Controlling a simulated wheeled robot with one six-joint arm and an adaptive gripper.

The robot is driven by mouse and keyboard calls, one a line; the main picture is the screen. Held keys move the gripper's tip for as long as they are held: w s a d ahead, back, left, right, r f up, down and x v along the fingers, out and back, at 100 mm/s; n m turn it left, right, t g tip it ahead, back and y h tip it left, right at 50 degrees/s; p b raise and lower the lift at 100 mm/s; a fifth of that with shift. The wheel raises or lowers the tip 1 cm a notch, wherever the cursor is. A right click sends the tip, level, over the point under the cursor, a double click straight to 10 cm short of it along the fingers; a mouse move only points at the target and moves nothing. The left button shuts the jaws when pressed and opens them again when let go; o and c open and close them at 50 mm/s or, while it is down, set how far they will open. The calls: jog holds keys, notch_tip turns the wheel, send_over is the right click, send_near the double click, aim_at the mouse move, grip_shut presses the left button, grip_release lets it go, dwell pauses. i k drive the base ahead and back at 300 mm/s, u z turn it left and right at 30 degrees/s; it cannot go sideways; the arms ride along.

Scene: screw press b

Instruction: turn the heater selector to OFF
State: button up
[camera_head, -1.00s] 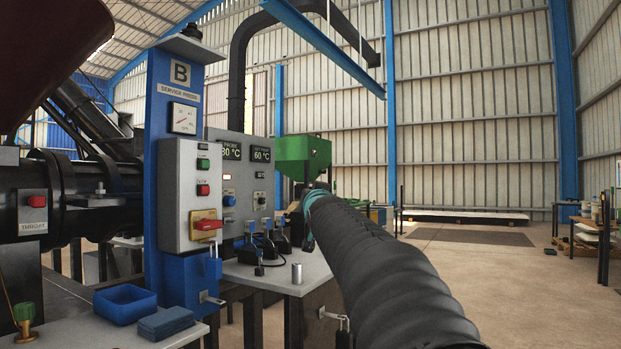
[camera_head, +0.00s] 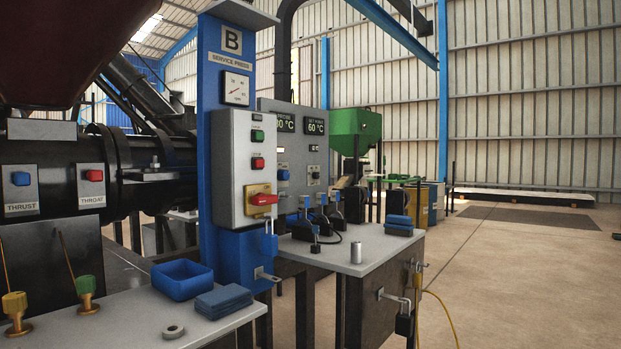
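A grey control panel (camera_head: 297,145) with two green-lit displays stands behind the blue column. It carries a blue knob (camera_head: 284,175) and a dark knob (camera_head: 315,174). Their labels are too small to read, so I cannot tell which control is the heater selector or where it points. A grey switch box (camera_head: 230,165) on the column has a green button (camera_head: 257,135), a red button (camera_head: 257,163) and a red-handled rotary switch (camera_head: 263,199) on a yellow plate. The box partly covers the panel's left side. My gripper is not in view.
Black cable plugs or levers (camera_head: 321,212) stand before the panel on a grey bench (camera_head: 380,250), with a small metal cylinder (camera_head: 356,252). A blue tray (camera_head: 182,278) and folded blue cloths (camera_head: 224,300) lie on the near table. Open floor is at right.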

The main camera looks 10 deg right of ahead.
aim_at(282, 175)
jog(key=z, duration=0.1)
jog(key=i, duration=1)
jog(key=u, duration=0.4)
